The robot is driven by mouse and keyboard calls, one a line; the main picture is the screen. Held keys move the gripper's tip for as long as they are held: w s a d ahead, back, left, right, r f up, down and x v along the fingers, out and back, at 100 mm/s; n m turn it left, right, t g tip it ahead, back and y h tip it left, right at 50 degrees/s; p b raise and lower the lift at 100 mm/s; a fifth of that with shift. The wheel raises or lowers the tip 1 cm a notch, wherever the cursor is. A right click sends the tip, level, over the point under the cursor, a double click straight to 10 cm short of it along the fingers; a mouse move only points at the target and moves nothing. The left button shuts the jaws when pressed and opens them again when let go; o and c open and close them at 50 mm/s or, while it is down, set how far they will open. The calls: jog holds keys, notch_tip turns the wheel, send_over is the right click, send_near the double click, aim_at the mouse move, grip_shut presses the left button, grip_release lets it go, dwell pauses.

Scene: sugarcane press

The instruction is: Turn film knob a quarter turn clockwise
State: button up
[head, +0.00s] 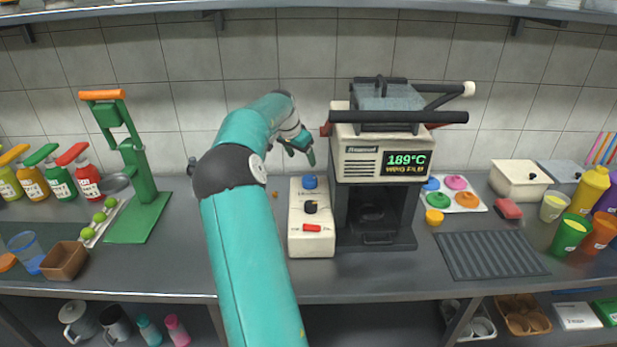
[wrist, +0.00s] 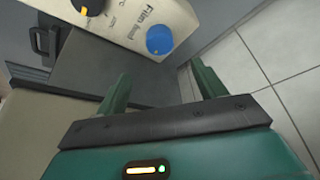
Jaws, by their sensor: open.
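The film knob is a round blue knob (head: 309,182) at the back end of a cream control box (head: 312,246). In the wrist view the blue knob (wrist: 160,40) sits beside printed text that starts with "Film". My gripper (head: 301,155) is open and empty, behind and above the knob in the head view. In the wrist view my gripper (wrist: 162,82) has its two green fingers spread apart, and the knob is just beyond the fingertips, between them in the picture and apart from both.
A black knob (head: 311,207) and a red switch (head: 312,228) share the box. A sealing machine (head: 358,163) showing 189°C stands close at its right. A green press (head: 140,190) stands at the left. The tiled wall (head: 290,60) is close behind my gripper.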

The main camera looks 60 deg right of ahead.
aim_at(309, 178)
jog(key=x, duration=1.1)
jog(key=shift+f, duration=0.1)
jog(key=c, duration=1)
jog(key=shift+w+m+g, duration=0.1)
jog(key=shift+m+g, duration=0.5)
jog(key=shift+m, duration=0.9)
jog(key=o, duration=1)
